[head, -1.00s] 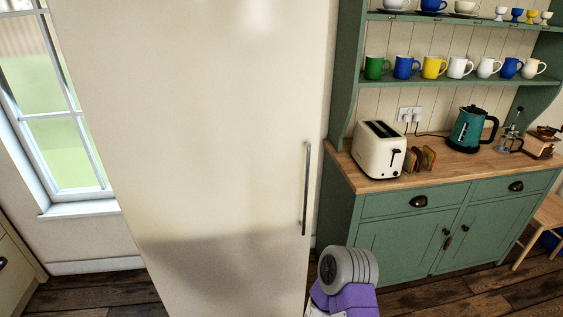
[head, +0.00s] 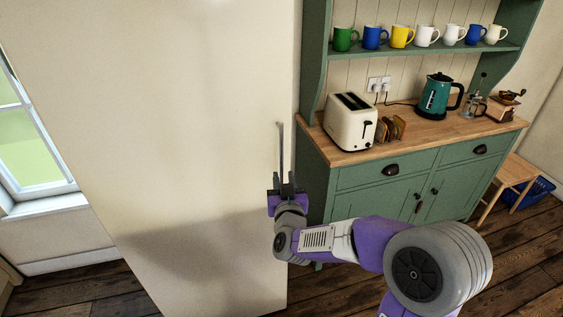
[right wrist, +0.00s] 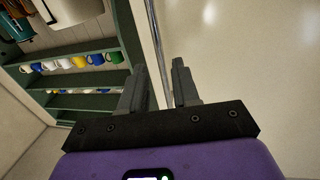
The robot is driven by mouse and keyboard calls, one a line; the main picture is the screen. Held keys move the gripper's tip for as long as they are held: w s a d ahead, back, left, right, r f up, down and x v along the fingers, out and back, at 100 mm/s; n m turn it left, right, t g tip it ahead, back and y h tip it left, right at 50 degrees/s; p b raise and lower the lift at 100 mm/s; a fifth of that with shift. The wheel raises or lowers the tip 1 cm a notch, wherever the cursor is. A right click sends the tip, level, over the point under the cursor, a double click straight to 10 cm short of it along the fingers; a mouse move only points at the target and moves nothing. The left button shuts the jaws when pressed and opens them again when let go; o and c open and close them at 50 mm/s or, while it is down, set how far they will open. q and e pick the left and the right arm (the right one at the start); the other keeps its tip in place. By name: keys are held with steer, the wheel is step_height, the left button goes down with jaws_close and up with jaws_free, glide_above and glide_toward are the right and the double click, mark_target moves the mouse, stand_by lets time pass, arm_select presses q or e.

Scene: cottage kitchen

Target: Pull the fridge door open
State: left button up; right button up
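The fridge door (head: 200,130) is a tall cream panel filling the left and middle of the head view; it looks closed. Its long thin vertical metal handle (head: 281,150) is near the door's right edge. My right gripper (head: 287,188) is at the handle's lower part and hides its lower end. In the right wrist view the handle (right wrist: 156,45) runs between the two spread fingers (right wrist: 160,85), closer to the right finger, with a gap visible on the left. The gripper is open around the handle; whether a finger touches it I cannot tell. My left gripper is out of view.
A green dresser (head: 360,195) stands right of the fridge, with a toaster (head: 351,122), a kettle (head: 437,96) and mugs on its shelf. A wooden stool (head: 513,175) and blue basket (head: 530,192) are at far right. Wooden floor (head: 360,290) is open in front.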

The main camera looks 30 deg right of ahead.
mark_target(282, 164)
steer(key=x, duration=0.7)
steer(key=shift+w+d, duration=0.15)
steer(key=shift+w, duration=0.05)
jaws_close()
